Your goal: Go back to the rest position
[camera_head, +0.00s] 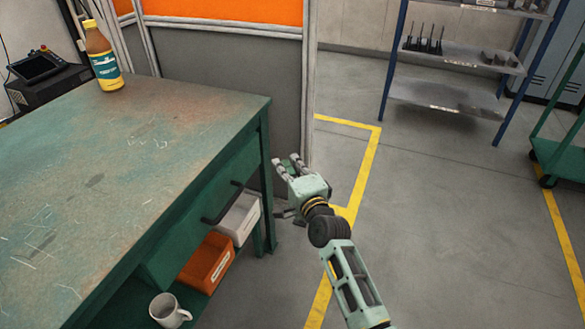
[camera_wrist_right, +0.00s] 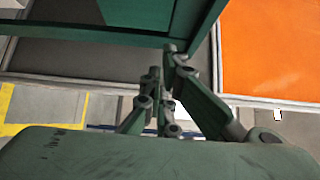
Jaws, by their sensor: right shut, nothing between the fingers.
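My right gripper (camera_head: 285,168) is to the right of the green workbench (camera_head: 140,150), near its front right leg and the grey partition. It is shut and empty. In the right wrist view the fingers of my right gripper (camera_wrist_right: 163,75) come together below the dark green edge of the bench. My left gripper is not in either view.
A bottle (camera_head: 103,57) stands at the bench's back. Below the bench top are a black drawer handle (camera_head: 222,205), a white bin (camera_head: 240,218), an orange bin (camera_head: 207,262) and a mug (camera_head: 169,311). A shelf rack (camera_head: 455,55) stands behind right.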

